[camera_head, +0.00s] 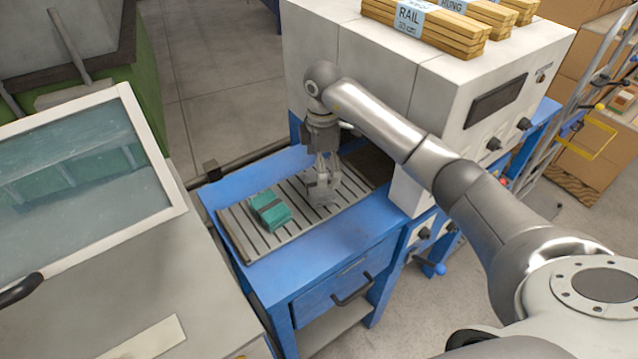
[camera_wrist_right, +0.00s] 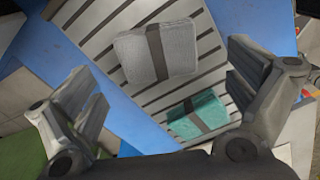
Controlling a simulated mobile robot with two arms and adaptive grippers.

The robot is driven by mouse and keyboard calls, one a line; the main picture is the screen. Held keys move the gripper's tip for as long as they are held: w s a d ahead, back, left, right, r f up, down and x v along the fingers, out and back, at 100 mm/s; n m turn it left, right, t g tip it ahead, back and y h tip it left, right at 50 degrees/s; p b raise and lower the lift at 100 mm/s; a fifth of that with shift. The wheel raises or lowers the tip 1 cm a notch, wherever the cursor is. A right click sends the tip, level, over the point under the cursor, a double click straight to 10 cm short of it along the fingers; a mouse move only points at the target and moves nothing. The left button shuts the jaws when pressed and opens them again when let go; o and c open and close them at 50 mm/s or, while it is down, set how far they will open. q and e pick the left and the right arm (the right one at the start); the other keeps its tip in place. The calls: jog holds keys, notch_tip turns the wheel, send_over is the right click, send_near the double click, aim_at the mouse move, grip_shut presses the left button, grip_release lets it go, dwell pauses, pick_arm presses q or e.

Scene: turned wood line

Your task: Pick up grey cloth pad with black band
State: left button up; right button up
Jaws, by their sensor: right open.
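The grey cloth pad with the black band (camera_wrist_right: 178,50) lies flat on the slatted rack in the right wrist view, beyond my open fingers. In the head view the grey pad (camera_head: 321,194) is partly hidden under my right gripper (camera_head: 326,176). My right gripper, also in the right wrist view (camera_wrist_right: 165,88), points down above the rack with its fingers wide apart and nothing between them. In the head view I cannot tell how large the gap to the pad is. My left gripper is not in view.
A teal pad with a dark band (camera_head: 270,211) lies on the slatted rack (camera_head: 236,234) beside the grey one; it also shows in the wrist view (camera_wrist_right: 212,108). The rack sits on a blue bench (camera_head: 320,267). A white machine (camera_head: 385,62) carrying wood bundles stands behind it to the right.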

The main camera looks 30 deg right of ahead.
aim_at(316, 198)
jog(key=shift+f, duration=0.4)
jog(key=shift+a+f, duration=0.1)
jog(key=shift+f, duration=0.15)
jog(key=f+p, duration=0.1)
jog(key=f, duration=0.1)
jog(key=f+p, duration=0.1)
jog(key=f, duration=0.1)
jog(key=shift+w+a+f, duration=0.15)
jog(key=shift+w+f, duration=0.05)
jog(key=shift+f, duration=0.25)
jog(key=c, duration=1)
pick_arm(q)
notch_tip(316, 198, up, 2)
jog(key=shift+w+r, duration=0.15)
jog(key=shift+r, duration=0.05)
